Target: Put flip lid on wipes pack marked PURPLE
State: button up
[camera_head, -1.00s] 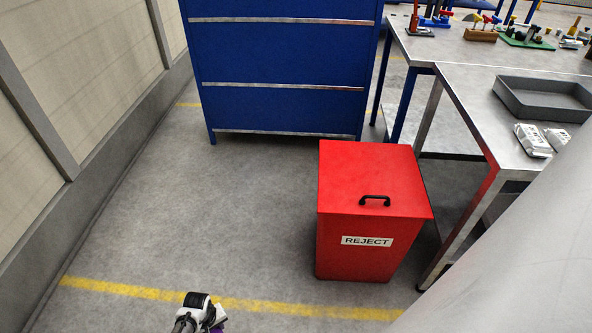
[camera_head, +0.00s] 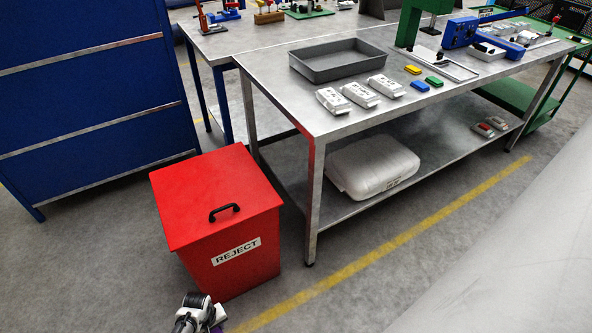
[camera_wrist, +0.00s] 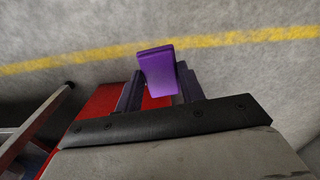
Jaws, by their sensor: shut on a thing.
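My gripper (camera_wrist: 160,85) is shut on a purple flip lid (camera_wrist: 157,70), which sits between the two fingers in the wrist view. In the head view my gripper is at the bottom edge, with a bit of the purple lid (camera_head: 218,316) showing, over the floor in front of the red bin. Three white wipes packs, left (camera_head: 333,101), middle (camera_head: 360,94) and right (camera_head: 386,86), lie in a row on the near part of the steel table (camera_head: 330,128). Their markings are too small to read. Yellow (camera_head: 413,70), blue (camera_head: 420,86) and green (camera_head: 434,81) lids lie right of the packs.
A red REJECT bin (camera_head: 225,205) stands left of the table, close to my gripper. A grey tray (camera_head: 335,74) lies behind the packs. A green press (camera_head: 425,25) and blue tool (camera_head: 458,32) stand farther right. A blue cabinet (camera_head: 85,110) is at left. Floor before the table is clear.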

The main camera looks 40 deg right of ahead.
aim_at(361, 90)
jog(key=z, duration=1.15)
